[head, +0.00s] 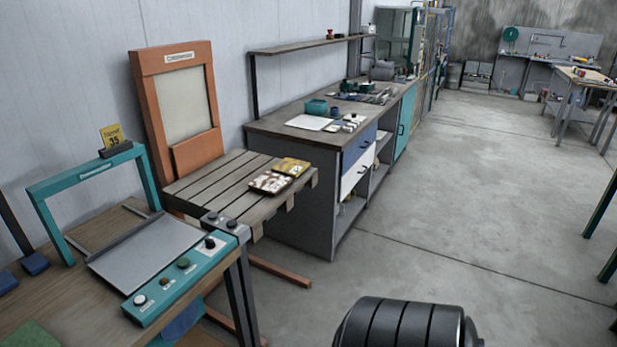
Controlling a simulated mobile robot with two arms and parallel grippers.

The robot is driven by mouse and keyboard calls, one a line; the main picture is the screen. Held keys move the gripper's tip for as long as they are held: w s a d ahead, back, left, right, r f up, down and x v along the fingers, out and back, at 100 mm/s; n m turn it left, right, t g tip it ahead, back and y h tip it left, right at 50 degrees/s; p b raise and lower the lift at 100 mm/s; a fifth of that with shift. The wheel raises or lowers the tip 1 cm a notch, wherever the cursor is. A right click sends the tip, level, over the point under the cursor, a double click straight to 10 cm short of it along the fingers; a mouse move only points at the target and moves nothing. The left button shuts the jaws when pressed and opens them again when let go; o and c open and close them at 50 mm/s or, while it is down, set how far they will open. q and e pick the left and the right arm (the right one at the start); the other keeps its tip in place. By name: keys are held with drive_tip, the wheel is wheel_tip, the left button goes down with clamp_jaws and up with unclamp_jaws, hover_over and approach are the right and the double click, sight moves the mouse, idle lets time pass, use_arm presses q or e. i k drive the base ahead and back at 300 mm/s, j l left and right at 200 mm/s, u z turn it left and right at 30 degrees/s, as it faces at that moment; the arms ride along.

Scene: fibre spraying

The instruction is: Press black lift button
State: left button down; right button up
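A teal control strip (196,267) runs along the front right edge of the near-left workbench. It carries a row of round buttons with small labels too small to read. The black button (210,242) is at the far end of the row. Nothing covers the black button. Neither of my grippers is in view.
A grey plate (148,250) lies beside the strip, below a teal frame (95,173). Two dark knobs (231,223) sit just beyond the strip. A slatted table (225,185) with two small trays stands behind. The concrete floor (440,220) to the right is open.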

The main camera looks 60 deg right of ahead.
sight(231, 222)
drive_tip(key=i+z, duration=0.2)
drive_tip(key=z, duration=0.2)
drive_tip(key=i+z, duration=0.2)
drive_tip(key=z, duration=0.2)
drive_tip(key=i+j+z, duration=0.1)
drive_tip(key=z, duration=0.35)
drive_tip(key=i+j+z, duration=0.2)
drive_tip(key=z, duration=0.2)
drive_tip(key=i, duration=0.1)
